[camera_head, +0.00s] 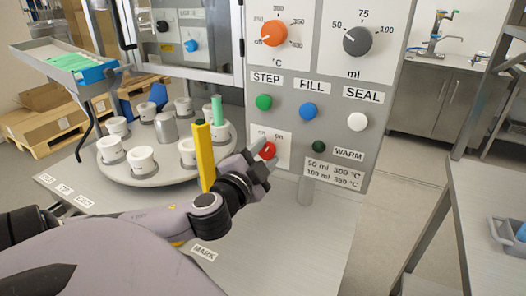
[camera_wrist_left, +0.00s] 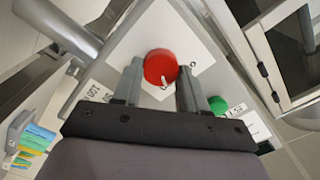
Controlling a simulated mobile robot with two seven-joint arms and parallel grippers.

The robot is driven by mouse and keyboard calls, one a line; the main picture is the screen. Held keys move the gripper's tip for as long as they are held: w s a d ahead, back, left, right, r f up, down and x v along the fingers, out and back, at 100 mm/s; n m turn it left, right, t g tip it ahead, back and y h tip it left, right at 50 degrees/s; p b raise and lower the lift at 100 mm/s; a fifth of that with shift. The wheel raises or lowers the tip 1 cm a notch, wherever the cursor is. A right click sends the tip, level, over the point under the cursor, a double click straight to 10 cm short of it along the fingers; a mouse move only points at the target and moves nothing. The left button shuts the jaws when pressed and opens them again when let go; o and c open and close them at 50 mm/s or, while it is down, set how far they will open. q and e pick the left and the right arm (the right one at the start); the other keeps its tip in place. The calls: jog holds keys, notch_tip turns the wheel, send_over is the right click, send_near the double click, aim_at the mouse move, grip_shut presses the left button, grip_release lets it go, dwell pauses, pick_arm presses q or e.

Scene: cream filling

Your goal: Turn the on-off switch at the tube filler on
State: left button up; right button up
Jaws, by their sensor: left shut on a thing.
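The on-off switch is a red round knob (camera_head: 268,150) on a white label plate, low on the grey front panel of the tube filler (camera_head: 376,85). My left gripper (camera_head: 262,164) is at this knob, its fingers around it. In the left wrist view the red knob (camera_wrist_left: 157,66) sits between the two fingers of my left gripper (camera_wrist_left: 160,86), which are shut on it. A small white mark shows on the knob's face, but I cannot tell which setting it stands at. My right gripper is not in view.
A yellow post (camera_head: 204,157) stands just left of my left gripper, in front of a turntable (camera_head: 150,180) with several white holders and a green tube (camera_head: 217,110). Green, blue and white buttons sit above the switch; a dark green WARM lamp (camera_head: 319,147) is right of it.

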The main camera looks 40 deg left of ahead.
pick_arm(q)
jog(key=shift+m, duration=0.5)
jog(key=o, duration=1)
jog(key=shift+s+d+f, duration=0.1)
jog(key=shift+s+d, duration=0.15)
jog(key=shift+s, duration=0.35)
jog(key=v, duration=0.6)
jog(key=shift+a, duration=0.1)
